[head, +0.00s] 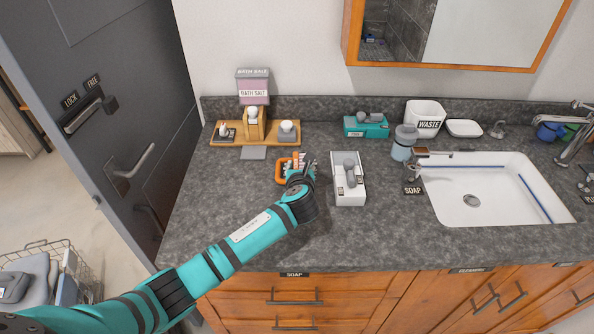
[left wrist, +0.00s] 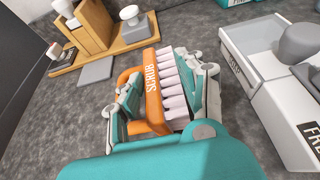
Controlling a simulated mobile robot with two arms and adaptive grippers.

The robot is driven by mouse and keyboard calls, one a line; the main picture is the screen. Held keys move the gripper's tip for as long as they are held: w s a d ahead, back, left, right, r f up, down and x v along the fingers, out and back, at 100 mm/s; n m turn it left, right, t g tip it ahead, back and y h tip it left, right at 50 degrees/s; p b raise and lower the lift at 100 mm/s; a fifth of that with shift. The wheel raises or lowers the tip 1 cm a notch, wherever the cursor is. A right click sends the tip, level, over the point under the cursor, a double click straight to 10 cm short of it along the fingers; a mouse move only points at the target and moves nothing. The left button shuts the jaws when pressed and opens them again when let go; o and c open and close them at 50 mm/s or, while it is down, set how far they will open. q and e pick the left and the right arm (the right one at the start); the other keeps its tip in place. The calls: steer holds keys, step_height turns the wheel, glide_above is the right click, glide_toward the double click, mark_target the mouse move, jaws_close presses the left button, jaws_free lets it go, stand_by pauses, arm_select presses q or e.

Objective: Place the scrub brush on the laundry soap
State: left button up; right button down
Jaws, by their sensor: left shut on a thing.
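The scrub brush (head: 281,172) has an orange frame and pale bristles. In the left wrist view the brush (left wrist: 152,88) lies between the fingers of my left gripper (left wrist: 165,95), which is shut on it. In the head view my left gripper (head: 298,170) is over the counter and partly covers the brush. I cannot tell whether the brush touches the counter. No box reads clearly as laundry soap. A white open-topped box (head: 349,195) with grey knobbed items stands just right of the gripper; its lettering is only partly legible in the left wrist view (left wrist: 260,95). My right gripper is not in view.
A wooden stand (head: 222,142) holds small items behind the brush, with a Bath Salt box (head: 253,84) at the wall. A grey pad (head: 253,153) lies in front. A teal box (head: 366,128), bottle (head: 403,148) and sink (head: 490,205) are rightward. The front-left counter is clear.

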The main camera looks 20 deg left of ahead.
arm_select(q)
jaws_close()
steer(key=shift+r, duration=0.1)
steer(key=shift+r, duration=0.55)
step_height(320, 180, up, 2)
steer(key=shift+r+b, duration=0.1)
steer(key=shift+b, duration=0.2)
steer(key=s+d+r+b, duration=0.1)
steer(key=s+d, duration=0.1)
steer(key=s, duration=0.6)
steer(key=s+d+r+b, duration=0.1)
steer(key=s+d, duration=0.1)
steer(key=s, duration=0.6)
steer(key=s+a+r+m+h, duration=0.3)
steer(key=s+a+r, duration=0.1)
steer(key=s+a, duration=0.1)
steer(key=shift+s+a+r+t+h, duration=0.3)
steer(key=shift+s+r+h, duration=0.1)
steer(key=shift+s, duration=0.35)
